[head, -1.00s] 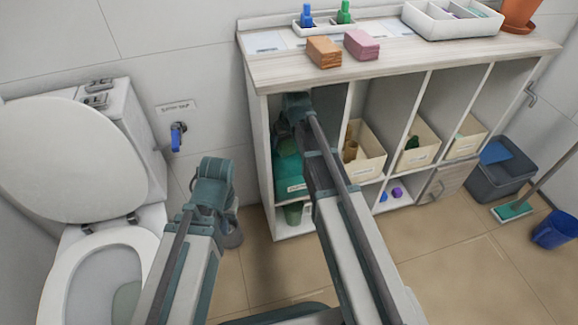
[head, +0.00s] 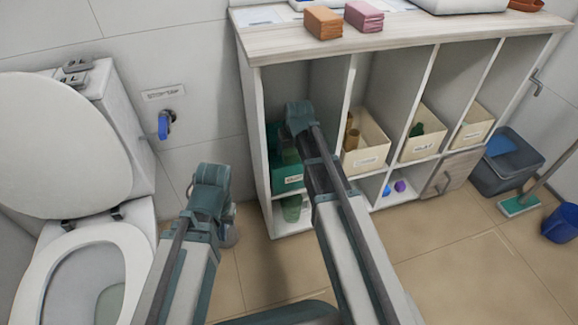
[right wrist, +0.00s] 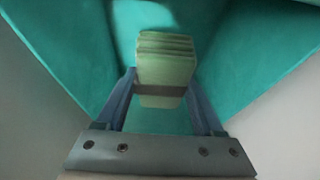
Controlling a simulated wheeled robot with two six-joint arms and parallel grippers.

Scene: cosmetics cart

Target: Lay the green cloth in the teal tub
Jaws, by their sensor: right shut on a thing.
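The teal tub (head: 285,172) stands in the left compartment of the shelf unit, partly hidden by my right arm. Its inside walls (right wrist: 70,50) fill most of the right wrist view. My right gripper (right wrist: 165,88) is shut on the folded green cloth (right wrist: 166,65), and the tub's walls show around and beyond them. I cannot tell whether the cloth touches the tub. In the head view my right wrist is at the left compartment, and its fingers and the cloth are hidden. My left gripper (head: 210,190) is in front of the wall between toilet and shelf; its fingers are not clear.
Cream bins (head: 368,158) stand in the compartments to the right. The compartment divider (head: 349,90) is close beside my right wrist. An orange block (head: 323,22) and a pink block (head: 364,16) lie on the top. A toilet (head: 90,265) is at the left.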

